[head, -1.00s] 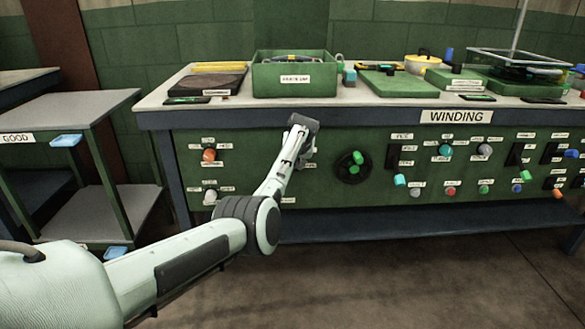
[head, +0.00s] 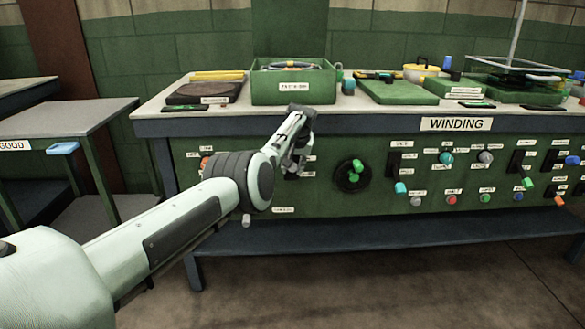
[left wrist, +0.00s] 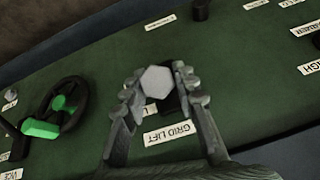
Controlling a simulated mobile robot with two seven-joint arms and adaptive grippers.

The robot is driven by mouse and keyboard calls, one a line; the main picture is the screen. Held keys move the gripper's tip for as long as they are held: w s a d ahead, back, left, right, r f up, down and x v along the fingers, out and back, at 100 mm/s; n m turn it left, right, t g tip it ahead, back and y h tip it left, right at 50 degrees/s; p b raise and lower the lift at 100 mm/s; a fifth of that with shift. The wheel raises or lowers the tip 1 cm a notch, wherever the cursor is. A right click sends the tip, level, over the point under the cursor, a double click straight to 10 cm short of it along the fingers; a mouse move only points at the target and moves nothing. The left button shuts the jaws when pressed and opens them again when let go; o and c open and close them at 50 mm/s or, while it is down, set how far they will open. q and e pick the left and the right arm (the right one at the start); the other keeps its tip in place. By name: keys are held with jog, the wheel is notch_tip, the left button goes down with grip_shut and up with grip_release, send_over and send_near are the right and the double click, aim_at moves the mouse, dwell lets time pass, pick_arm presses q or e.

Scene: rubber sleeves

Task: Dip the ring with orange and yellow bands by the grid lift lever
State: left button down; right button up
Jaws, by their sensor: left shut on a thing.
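The grid lift lever shows its pale grey hexagonal knob (left wrist: 157,82) in the left wrist view, above the label GRID LIFT (left wrist: 170,133). My left gripper (left wrist: 160,94) has its fingers on both sides of the knob and is shut on it. In the head view the left gripper (head: 296,166) is at the green front panel, hiding most of the lever. A ring (head: 290,67) lies in the green open tank (head: 265,93) on the bench above. Its bands are too small to tell for sure. My right gripper is not in view.
A side table (head: 60,119) stands at the left.

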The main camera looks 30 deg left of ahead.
pick_arm(q)
jog(key=c, duration=1.6)
grip_release()
jog(key=shift+a+r, duration=0.1)
jog(key=shift+r, duration=0.05)
jog(key=shift+c, duration=0.2)
jog(key=o, duration=0.5)
jog(key=v, duration=1.2)
